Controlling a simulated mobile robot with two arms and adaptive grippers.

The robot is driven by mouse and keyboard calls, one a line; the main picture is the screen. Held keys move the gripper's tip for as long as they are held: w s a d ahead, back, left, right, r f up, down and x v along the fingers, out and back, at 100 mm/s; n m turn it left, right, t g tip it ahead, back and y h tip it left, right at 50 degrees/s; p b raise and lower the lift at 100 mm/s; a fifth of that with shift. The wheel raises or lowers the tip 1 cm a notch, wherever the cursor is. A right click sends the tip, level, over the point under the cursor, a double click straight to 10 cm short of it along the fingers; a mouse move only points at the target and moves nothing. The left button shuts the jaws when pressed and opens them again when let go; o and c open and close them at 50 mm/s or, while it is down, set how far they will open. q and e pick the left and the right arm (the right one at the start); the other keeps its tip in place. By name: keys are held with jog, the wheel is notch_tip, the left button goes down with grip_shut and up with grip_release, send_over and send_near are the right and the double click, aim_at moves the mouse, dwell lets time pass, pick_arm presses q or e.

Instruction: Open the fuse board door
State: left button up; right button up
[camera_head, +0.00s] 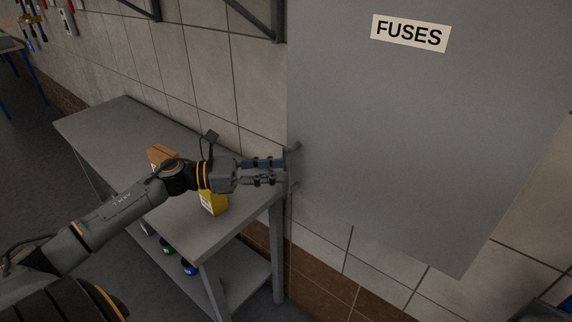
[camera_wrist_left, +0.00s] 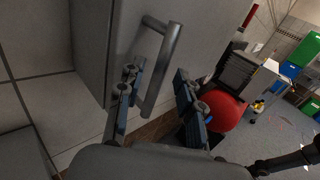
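The grey fuse board (camera_head: 420,130), labelled FUSES, hangs on the tiled wall at the right of the head view. Its door looks shut. My left gripper (camera_head: 284,172) is at the door's left edge, by the handle, which is mostly hidden there. In the left wrist view the handle (camera_wrist_left: 164,66) is an upright grey bar standing off the door (camera_wrist_left: 195,25). The fingers of my left gripper (camera_wrist_left: 156,76) are open, one on each side of the bar. Gaps show on both sides, wider on the right. My right gripper is not seen.
A grey bench (camera_head: 110,125) stands against the wall under my left arm, holding an orange-brown box (camera_head: 162,153) and a yellow box (camera_head: 214,202). In the left wrist view a red round object (camera_wrist_left: 222,110) is beyond the right finger. Open floor (camera_wrist_left: 262,125) lies farther right.

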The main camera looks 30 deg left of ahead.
aim_at(286, 197)
pick_arm(q)
jog(key=shift+p+x, duration=0.4)
jog(key=shift+x, duration=1.1)
jog(key=shift+c, duration=0.4)
grip_shut()
